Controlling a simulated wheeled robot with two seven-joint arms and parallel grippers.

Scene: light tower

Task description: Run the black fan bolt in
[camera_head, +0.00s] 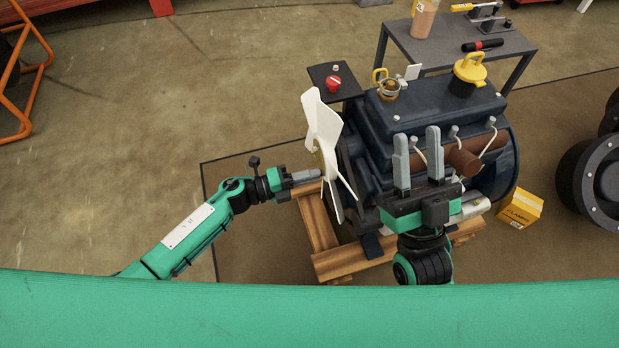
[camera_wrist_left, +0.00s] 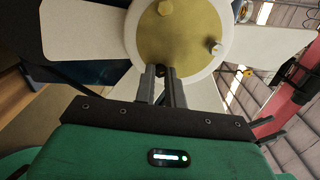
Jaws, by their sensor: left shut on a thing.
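The white fan (camera_head: 322,122) stands upright on the front of the dark blue engine (camera_head: 440,110). My left gripper (camera_head: 319,174) reaches the hub from the left. In the left wrist view its fingers (camera_wrist_left: 163,72) are closed on the black fan bolt (camera_wrist_left: 161,71) at the hub's lower edge; the fingers hide most of it. My right gripper (camera_head: 418,150) is open and empty, fingers up, in front of the engine's near side.
The engine rests on a wooden pallet (camera_head: 345,262). A red button (camera_head: 333,82) sits on a small black plate behind the fan. A yellow box (camera_head: 520,207) lies on the floor at right. A grey bench (camera_head: 450,45) stands behind.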

